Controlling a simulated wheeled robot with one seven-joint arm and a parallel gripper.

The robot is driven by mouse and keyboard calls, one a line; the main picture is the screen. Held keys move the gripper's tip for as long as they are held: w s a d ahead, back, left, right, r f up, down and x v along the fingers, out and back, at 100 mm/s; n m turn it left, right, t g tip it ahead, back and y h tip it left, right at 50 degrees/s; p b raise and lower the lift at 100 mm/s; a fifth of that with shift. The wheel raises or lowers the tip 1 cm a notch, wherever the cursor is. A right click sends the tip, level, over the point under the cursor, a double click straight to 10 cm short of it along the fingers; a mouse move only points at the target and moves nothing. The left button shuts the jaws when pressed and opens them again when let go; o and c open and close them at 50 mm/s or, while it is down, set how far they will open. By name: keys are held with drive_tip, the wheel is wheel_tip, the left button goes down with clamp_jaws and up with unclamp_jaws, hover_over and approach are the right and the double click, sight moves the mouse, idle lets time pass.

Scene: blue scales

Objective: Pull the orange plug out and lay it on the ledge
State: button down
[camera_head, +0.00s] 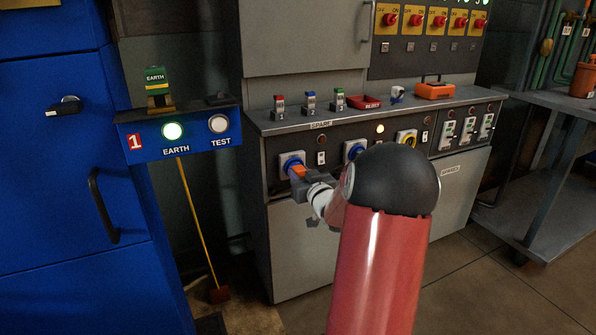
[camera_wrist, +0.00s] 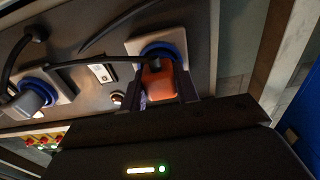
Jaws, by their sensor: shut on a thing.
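The orange plug (camera_head: 298,171) is at the leftmost blue-ringed socket (camera_head: 289,161) on the front panel of the grey cabinet. My gripper (camera_head: 306,174) is shut on it. In the wrist view the orange plug (camera_wrist: 158,80) is between my two dark fingers (camera_wrist: 166,88), up against the blue ring of the socket (camera_wrist: 157,48). A black cable runs from the plug to the left. I cannot tell how deep the plug sits. The ledge (camera_head: 330,117) is the cabinet's flat top edge above the sockets; its front left part is bare.
On the ledge stand several small padlock-like items (camera_head: 310,101), a red tray (camera_head: 363,102), a white mug (camera_head: 397,93) and an orange box (camera_head: 434,90). A second blue socket (camera_head: 353,150) is to the right. A blue cabinet (camera_head: 75,170) stands at the left.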

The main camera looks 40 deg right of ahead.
sight(301, 176)
drive_tip(key=shift+v, duration=2.75)
drive_tip(key=shift+a, duration=0.1)
